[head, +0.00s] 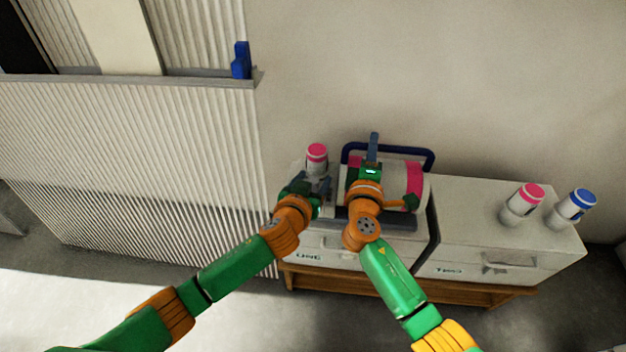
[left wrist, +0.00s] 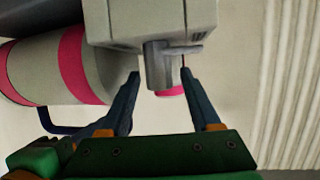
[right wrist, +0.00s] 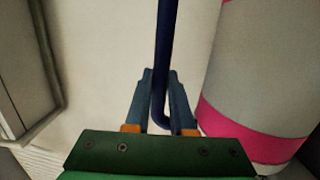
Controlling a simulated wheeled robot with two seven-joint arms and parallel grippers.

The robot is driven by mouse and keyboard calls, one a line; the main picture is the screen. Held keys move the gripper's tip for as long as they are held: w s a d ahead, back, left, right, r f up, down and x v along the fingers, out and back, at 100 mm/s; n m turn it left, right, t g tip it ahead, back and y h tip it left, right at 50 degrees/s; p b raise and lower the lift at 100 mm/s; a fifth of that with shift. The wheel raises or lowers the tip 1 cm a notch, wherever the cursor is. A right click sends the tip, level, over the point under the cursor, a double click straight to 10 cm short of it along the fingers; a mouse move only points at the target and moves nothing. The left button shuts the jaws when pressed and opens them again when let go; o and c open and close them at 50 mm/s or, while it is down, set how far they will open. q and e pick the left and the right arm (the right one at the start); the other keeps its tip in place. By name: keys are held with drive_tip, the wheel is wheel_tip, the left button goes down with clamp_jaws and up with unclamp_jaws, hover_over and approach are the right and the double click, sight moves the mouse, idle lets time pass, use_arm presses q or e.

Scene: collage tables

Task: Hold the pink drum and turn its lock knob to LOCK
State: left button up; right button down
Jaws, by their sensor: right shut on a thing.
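The pink drum (head: 415,180), a pale cylinder with pink bands, lies on the left cabinet. Its dark blue handle bar (head: 428,152) rises behind it. My right gripper (head: 373,145) is shut on this bar; in the right wrist view the bar (right wrist: 166,50) passes between the fingers. My left gripper (head: 322,186) is open at the drum's left end. In the left wrist view, the grey lock knob (left wrist: 158,65) under a pale housing (left wrist: 135,22) appears between the spread fingertips (left wrist: 161,73), with gaps on both sides. No LOCK marking is readable.
A pink-capped bottle (head: 317,158) stands just behind my left gripper. A pink-capped bottle (head: 522,203) and a blue-capped bottle (head: 572,208) stand on the right cabinet (head: 470,215), whose top is otherwise clear. A corrugated panel (head: 130,160) is at left.

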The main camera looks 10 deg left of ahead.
use_arm(q)
clamp_jaws()
drive_tip(key=shift+f+m+h, duration=0.1)
drive_tip(key=shift+m+h, duration=0.2)
drive_tip(key=m+g+h, duration=0.1)
drive_tip(key=m+h, duration=0.1)
drive_tip(key=shift+m+h, duration=0.3)
drive_tip(key=shift+s+d+m+g+h, duration=0.15)
drive_tip(key=shift+m+g+h, duration=0.3)
drive_tip(key=shift+m+h, duration=0.25)
drive_tip(key=shift+d+m+g+h, duration=0.15)
drive_tip(key=shift+m+g+h, duration=0.3)
drive_tip(key=shift+m+h, duration=0.2)
drive_tip(key=shift+h, duration=0.25)
drive_tip(key=shift+a, duration=0.15)
